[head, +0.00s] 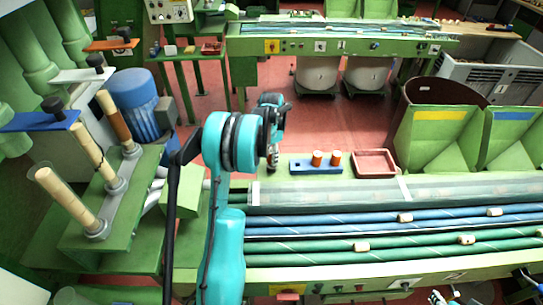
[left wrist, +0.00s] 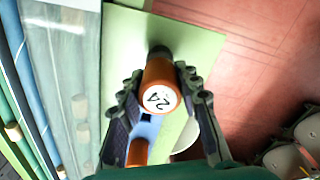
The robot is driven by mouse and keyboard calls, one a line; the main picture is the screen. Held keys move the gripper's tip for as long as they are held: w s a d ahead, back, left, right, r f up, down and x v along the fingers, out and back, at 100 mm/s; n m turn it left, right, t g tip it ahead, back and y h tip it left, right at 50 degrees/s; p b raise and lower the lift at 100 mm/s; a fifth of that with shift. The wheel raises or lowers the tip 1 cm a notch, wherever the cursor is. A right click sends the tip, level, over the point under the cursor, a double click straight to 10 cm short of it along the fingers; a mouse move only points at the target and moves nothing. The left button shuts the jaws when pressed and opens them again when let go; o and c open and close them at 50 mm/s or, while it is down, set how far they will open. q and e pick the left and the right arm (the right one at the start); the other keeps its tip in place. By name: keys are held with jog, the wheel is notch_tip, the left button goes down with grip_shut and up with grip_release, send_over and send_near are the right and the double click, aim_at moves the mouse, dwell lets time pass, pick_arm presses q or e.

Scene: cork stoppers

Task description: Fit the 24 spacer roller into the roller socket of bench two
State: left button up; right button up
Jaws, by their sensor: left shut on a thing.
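The 24 spacer roller (left wrist: 160,86) is orange-brown with a white end marked 24. In the left wrist view it stands between the two dark fingers of my left gripper (left wrist: 162,92), which is shut on it. In the head view my left gripper (head: 273,158) is over the left end of the near bench's green top, left of the blue rack (head: 300,168); the held roller is not clear there. A dark round part (left wrist: 160,52) shows just beyond the roller; I cannot tell whether it is a socket or part of the roller.
Two orange rollers (head: 317,158) stand in the blue rack. A red tray (head: 375,164) lies right of it. Long blue and green rods (head: 330,231) run along the near bench. Green bins (head: 436,138) stand at right, and another bench (head: 340,45) is farther back.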

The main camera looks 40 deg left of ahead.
pick_arm(q)
jog(key=shift+f+b, duration=0.7)
jog(key=shift+f, duration=0.25)
dwell(0.6)
jog(key=o, duration=1.3)
jog(key=shift+c, duration=0.2)
notch_tip(320, 180, up, 12)
